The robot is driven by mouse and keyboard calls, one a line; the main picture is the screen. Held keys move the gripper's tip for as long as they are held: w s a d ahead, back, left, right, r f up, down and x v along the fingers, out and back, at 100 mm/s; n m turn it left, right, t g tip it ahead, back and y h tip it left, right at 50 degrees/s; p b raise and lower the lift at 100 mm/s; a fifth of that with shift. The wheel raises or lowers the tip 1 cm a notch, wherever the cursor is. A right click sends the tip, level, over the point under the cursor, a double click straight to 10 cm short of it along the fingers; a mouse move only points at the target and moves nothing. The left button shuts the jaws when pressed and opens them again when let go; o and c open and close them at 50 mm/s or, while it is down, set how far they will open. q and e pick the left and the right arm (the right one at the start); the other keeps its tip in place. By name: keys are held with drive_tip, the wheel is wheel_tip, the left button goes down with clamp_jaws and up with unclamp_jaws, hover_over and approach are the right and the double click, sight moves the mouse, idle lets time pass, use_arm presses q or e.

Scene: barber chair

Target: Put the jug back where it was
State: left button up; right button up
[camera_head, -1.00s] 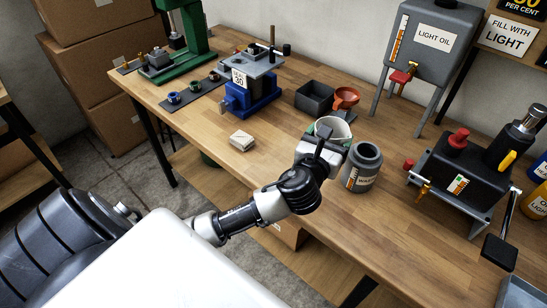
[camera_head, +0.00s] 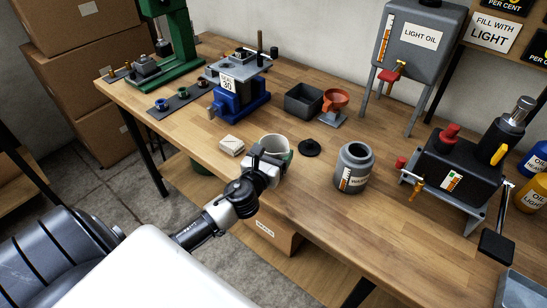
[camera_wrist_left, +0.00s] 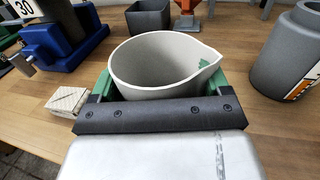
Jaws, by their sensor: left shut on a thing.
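The jug (camera_head: 275,142) is pale grey-white with a pouring lip, open at the top. It is upright over the front part of the bench, left of the grey canister (camera_head: 354,168). My left gripper (camera_head: 272,156) is shut on it. In the left wrist view the jug (camera_wrist_left: 160,66) sits between the green fingers of my left gripper (camera_wrist_left: 160,90), its lip to the right. Its base is hidden, so I cannot tell whether it touches the bench. My right gripper is not in view.
A small pale block (camera_head: 231,146) lies just left of the jug. A black disc (camera_head: 309,148) lies to its right. Behind are a grey bin (camera_head: 304,101), an orange funnel (camera_head: 335,101) and a blue vise (camera_head: 240,105).

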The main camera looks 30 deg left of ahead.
use_arm(q)
drive_tip(key=shift+f, duration=0.7)
drive_tip(key=shift+f, duration=0.2)
drive_tip(key=o, duration=1.2)
drive_tip(key=shift+r, duration=0.1)
drive_tip(key=shift+r, duration=0.1)
drive_tip(key=shift+s+d+b, duration=0.3)
drive_tip(key=shift+s+b, duration=0.1)
drive_tip(key=shift+s, duration=1.6)
drive_tip(key=shift+s+d+b, duration=0.25)
drive_tip(key=shift+s+b, duration=0.1)
drive_tip(key=shift+s, duration=1.6)
drive_tip(key=shift+s+d+b, duration=0.3)
drive_tip(key=shift+s+b, duration=0.1)
drive_tip(key=shift+s, duration=1.6)
